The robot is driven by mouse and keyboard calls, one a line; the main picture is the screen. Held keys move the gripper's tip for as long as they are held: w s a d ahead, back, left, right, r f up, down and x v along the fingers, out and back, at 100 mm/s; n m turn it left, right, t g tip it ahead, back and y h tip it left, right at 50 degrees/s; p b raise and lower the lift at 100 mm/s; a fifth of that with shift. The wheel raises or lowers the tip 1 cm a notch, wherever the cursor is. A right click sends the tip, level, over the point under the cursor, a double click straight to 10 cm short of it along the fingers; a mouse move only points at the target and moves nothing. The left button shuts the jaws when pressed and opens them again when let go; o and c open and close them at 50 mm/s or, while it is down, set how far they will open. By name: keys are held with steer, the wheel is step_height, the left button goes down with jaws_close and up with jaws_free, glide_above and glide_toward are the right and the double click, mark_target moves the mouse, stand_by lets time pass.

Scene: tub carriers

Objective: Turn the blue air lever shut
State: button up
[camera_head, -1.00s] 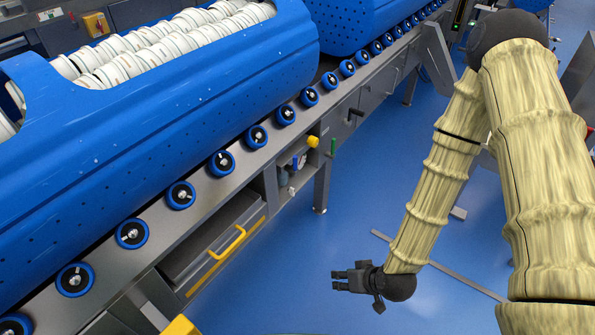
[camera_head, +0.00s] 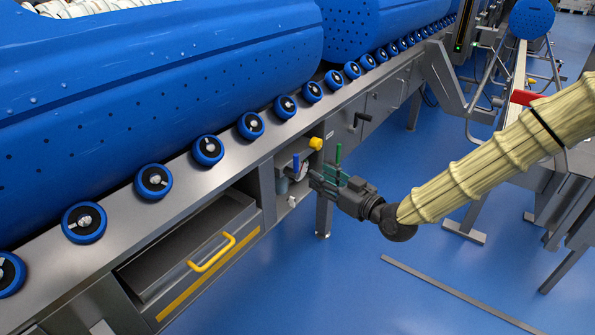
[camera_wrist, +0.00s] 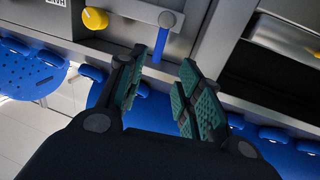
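The blue air lever (camera_head: 296,162) stands upright in an open recess in the side of the conveyor frame. In the wrist view the blue lever (camera_wrist: 159,44) hangs from a round grey pivot, between the fingertips in the picture. My gripper (camera_head: 318,181) is in front of the recess, just right of the lever. The wrist view shows my gripper (camera_wrist: 162,60) open, with green-padded fingers apart and nothing held. I cannot tell how far the lever is from the fingertips or whether they touch it.
A yellow knob (camera_head: 316,143) is right of and above the lever. A green handle (camera_head: 338,153) stands behind my gripper. An open drawer with a yellow handle (camera_head: 212,252) is at lower left. Rollers line the conveyor rail above. The blue floor (camera_head: 330,285) is clear in front.

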mark_target(296, 171)
steer(key=b+x, duration=0.1)
steer(key=x, duration=0.2)
steer(key=r+b+x, duration=0.1)
steer(key=x, duration=0.3)
steer(key=b+x, duration=0.1)
steer(key=x, duration=0.3)
steer(key=shift+r, duration=0.15)
